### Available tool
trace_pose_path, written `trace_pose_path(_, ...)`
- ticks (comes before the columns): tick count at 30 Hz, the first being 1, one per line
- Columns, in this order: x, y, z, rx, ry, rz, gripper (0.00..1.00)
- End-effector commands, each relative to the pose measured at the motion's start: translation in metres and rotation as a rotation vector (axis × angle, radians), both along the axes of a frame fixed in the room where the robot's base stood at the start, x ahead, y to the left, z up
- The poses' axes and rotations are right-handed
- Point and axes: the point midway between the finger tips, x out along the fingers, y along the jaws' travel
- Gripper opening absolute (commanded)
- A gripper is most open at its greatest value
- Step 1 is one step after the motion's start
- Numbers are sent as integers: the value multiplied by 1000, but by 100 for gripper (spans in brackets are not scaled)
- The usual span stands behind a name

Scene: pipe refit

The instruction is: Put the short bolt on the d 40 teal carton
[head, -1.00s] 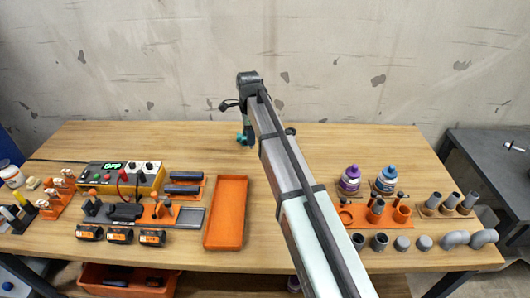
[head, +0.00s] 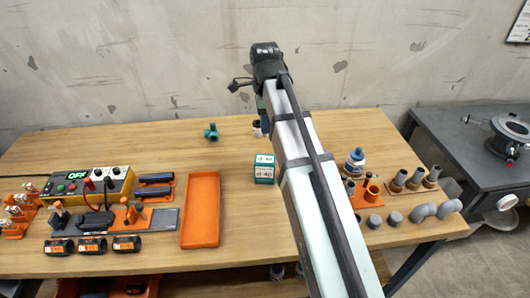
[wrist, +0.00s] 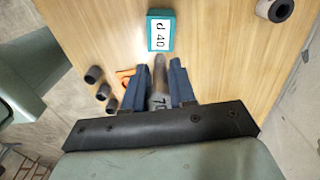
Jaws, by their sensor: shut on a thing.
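The teal carton (head: 264,170) stands on the table just left of my arm in the head view, with "d 40" on a white label. In the wrist view the d 40 carton (wrist: 160,32) is ahead of the fingertips. My gripper (wrist: 158,66) has its blue fingers shut on a slim grey piece, the bolt (wrist: 159,90), which bears a dark mark like "70". The bolt points out past the fingertips toward the carton's side in the picture. In the head view the bolt cannot be made out behind my arm.
A teal fitting (head: 211,132) stands at the table's back. An orange tray (head: 201,210) lies left of the carton. A power supply (head: 90,185) is further left. Grey pipe pieces (head: 422,211) and a blue-capped bottle (head: 354,161) are on the right. Bare table surrounds the carton.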

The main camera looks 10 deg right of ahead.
Motion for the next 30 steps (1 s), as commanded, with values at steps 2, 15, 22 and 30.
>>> trace_pose_path(2, -1, 0, -10, 0, 2, 1, 0)
trace_pose_path(15, 0, 0, -58, 0, 0, 1, 0)
trace_pose_path(22, 0, 0, -80, 0, 1, 1, 0)
trace_pose_path(30, 1, 0, -93, 0, -1, 1, 0)
